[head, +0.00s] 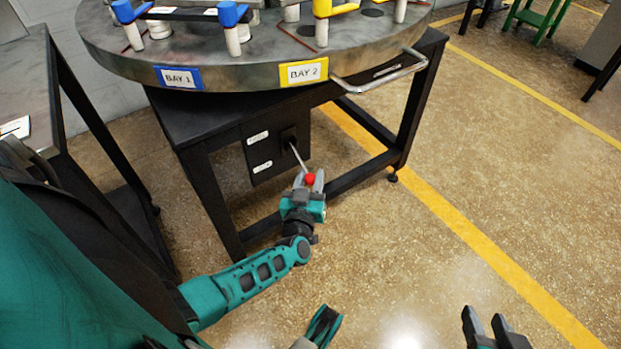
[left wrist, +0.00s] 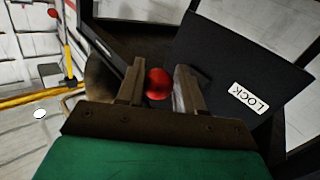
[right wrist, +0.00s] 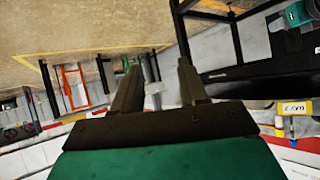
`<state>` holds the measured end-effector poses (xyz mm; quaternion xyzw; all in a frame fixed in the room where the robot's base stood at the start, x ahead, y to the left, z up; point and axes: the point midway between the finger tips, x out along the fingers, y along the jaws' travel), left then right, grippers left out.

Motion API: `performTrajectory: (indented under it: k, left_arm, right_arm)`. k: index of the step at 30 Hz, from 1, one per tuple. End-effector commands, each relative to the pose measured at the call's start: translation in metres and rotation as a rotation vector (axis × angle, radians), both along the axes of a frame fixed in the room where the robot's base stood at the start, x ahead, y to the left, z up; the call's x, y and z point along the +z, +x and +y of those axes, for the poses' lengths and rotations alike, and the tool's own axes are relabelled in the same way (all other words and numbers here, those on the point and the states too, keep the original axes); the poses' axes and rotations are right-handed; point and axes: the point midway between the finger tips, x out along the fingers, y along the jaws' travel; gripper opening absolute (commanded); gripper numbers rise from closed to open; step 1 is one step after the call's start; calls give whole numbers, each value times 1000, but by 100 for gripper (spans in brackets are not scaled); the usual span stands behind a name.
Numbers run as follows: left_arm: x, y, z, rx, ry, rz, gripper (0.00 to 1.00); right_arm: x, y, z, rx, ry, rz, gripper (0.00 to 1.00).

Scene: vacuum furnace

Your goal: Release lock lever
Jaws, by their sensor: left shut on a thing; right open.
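The lock lever (head: 299,159) is a thin metal rod with a red ball knob (head: 310,179). It comes out of a slot in a black panel (head: 262,168) under the round turntable and slants down toward me. My left gripper (head: 310,184) is shut on the red knob. In the left wrist view the knob (left wrist: 158,84) sits between the two fingers, in front of the panel with a LOCK label (left wrist: 248,98). The rod is mostly hidden there. My right gripper (head: 490,325) is open and empty, low at the right over the floor.
The round turntable (head: 240,77) carries BAY 1 (head: 180,78) and BAY 2 (head: 304,72) plates and a curved metal handle (head: 385,76). Its black stand (head: 400,130) has legs beside the panel. A grey table (head: 25,75) stands at the left.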

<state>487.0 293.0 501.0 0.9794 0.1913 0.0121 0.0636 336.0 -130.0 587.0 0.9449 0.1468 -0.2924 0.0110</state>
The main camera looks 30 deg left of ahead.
Motion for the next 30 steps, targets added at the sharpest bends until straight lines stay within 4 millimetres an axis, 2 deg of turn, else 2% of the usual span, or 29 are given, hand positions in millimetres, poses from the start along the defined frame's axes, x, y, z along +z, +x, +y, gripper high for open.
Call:
performTrajectory:
  k: [4, 14, 23, 26, 29, 30]
  left_arm:
    - [1, 1, -2, -4, 2, -1, 0]
    - [3, 1, -3, -6, -1, 2, 0]
    - [18, -1, -8, -7, -93, 42, 0]
    - [27, -1, -10, -6, -154, 66, 0]
    - [36, -2, -12, -7, -228, 97, 0]
    - [40, -3, -13, -7, -260, 110, 0]
  right_arm:
    - [0, 0, 0, 0, 0, 0, 43]
    - [3, 1, 0, -2, 0, -3, 43]
    - [32, 5, -6, -16, -6, -27, 43]
    - [30, -3, -16, -24, -30, -6, 43]
    - [42, -6, -21, -31, -40, -8, 43]
    - [51, -6, -21, -31, -38, -11, 43]
